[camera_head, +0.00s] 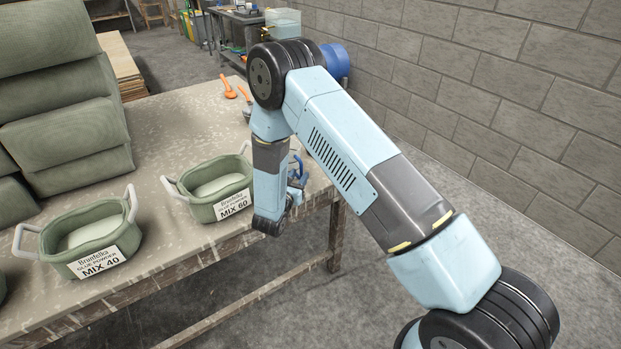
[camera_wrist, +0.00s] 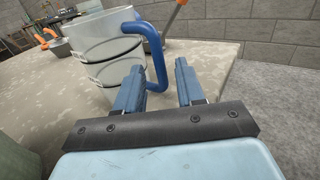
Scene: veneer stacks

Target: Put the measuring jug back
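The measuring jug (camera_wrist: 108,42) is pale grey with dark bands and a blue handle (camera_wrist: 153,45). It stands upright on the worktable in the wrist view. My gripper (camera_wrist: 159,66) is open, with its two blue fingers apart. The lower part of the handle shows in the gap between the fingers; I cannot tell whether either finger touches it. In the head view my gripper (camera_head: 297,172) is mostly hidden behind my arm, low over the table's right edge, and I cannot make out the jug there.
Two green glue powder tubs, MIX 40 (camera_head: 94,238) and MIX 60 (camera_head: 215,188), stand on the worktable (camera_head: 165,125) left of my arm. Green sacks (camera_head: 65,130) are stacked at far left. Orange-handled tools (camera_head: 228,88) lie farther back. A block wall (camera_head: 500,90) runs along the right.

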